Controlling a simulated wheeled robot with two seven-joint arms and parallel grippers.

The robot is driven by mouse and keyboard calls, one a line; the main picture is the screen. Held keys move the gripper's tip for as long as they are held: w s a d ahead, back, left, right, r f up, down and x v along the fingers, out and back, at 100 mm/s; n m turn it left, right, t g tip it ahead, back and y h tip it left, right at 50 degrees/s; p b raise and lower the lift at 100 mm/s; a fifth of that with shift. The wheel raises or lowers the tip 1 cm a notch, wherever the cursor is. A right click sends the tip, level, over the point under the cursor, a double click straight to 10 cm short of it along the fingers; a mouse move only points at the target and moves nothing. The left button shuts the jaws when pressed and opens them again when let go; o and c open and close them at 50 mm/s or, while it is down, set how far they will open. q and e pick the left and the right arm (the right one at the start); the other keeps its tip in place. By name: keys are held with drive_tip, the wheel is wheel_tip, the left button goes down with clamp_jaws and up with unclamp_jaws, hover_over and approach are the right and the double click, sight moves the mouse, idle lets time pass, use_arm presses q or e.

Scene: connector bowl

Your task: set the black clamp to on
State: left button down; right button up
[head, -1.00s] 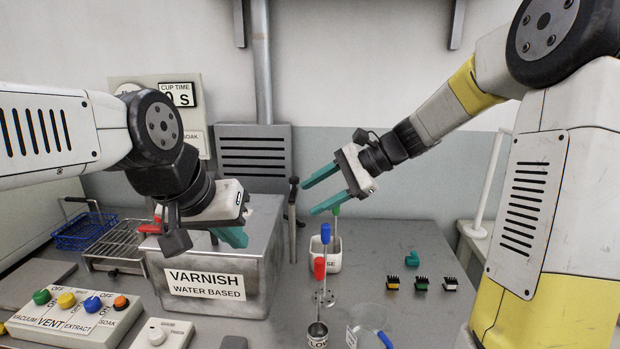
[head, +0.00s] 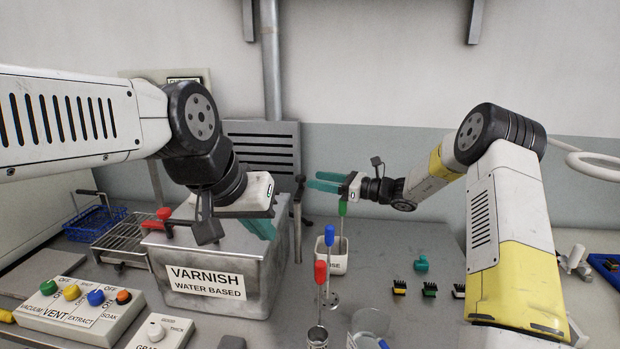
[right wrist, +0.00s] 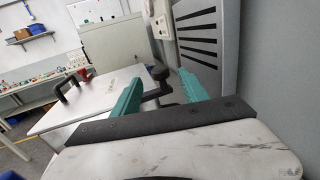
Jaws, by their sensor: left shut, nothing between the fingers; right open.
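The black clamp (head: 298,205) stands at the right side of the varnish tank (head: 225,309), a thin upright lever with a dark knob on top. In the right wrist view the black clamp (right wrist: 158,76) shows between and beyond the green fingers. My right gripper (head: 317,181) is open and empty, at about knob height, just right of the clamp in the head view. Its fingers point left; I see no contact. My left gripper (head: 262,228) is shut and empty over the right part of the tank lid. The clamp's foot is partly hidden.
Rods with green and red handles (head: 320,272) stand right of the tank, near a white cup (head: 338,262). A button box (head: 75,312) lies at front left. The table's right part holds small combs (head: 429,290).

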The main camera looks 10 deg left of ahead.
sight(301, 176)
drive_tip(key=x, duration=0.6)
drive_tip(key=shift+a, duration=0.25)
clamp_jaws()
idle(1.2)
